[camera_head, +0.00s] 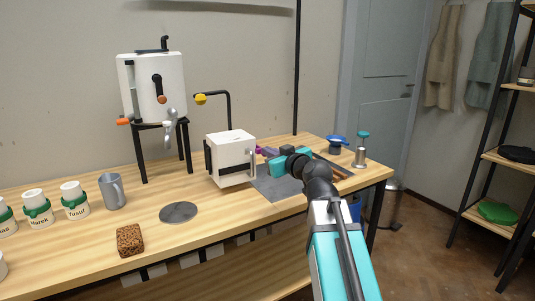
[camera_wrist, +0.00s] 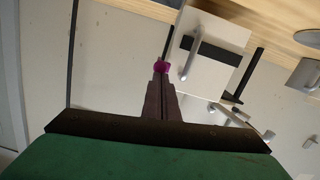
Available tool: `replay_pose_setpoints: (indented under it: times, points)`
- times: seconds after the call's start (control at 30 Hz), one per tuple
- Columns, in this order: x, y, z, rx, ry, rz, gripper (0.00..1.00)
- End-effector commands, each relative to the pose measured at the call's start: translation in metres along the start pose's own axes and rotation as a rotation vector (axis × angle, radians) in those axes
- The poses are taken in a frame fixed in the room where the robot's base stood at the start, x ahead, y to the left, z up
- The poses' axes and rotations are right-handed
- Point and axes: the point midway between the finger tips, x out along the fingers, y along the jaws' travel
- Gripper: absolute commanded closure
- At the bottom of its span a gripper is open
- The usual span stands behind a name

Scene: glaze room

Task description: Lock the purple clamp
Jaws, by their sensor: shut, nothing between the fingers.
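The purple clamp (camera_head: 259,149) shows as a small purple piece just right of the white box (camera_head: 230,152) on the bench. In the wrist view the purple clamp (camera_wrist: 160,67) is right at my fingertips, in front of the white box (camera_wrist: 222,75). My gripper (camera_wrist: 160,76) is shut with its fingers together and nothing between them. In the head view my gripper (camera_head: 267,153) reaches left towards the box. Whether the fingertips touch the clamp, and whether the clamp is locked, I cannot tell. The rest of the clamp is hidden or too small to make out.
A white tank (camera_head: 155,85) stands on a black stand behind. A bent black pipe with a yellow knob (camera_head: 200,99) rises behind the box. A grey mug (camera_head: 112,190), a dark disc (camera_head: 179,212) and a brown sponge (camera_head: 130,240) are left. Bench between them is clear.

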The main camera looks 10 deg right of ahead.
Motion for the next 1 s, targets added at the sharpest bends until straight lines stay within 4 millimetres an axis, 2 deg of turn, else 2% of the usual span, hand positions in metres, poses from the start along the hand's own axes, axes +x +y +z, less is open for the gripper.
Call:
replay_pose_setpoints:
  times: [0.37,0.67,1.0]
  points:
    - [-0.002,0.000,-0.009,-0.001,0.001,-0.001,1.00]
    - [-0.011,0.000,-0.042,-0.001,0.002,-0.001,1.00]
    - [-0.049,-0.002,-0.033,0.000,0.001,0.000,1.00]
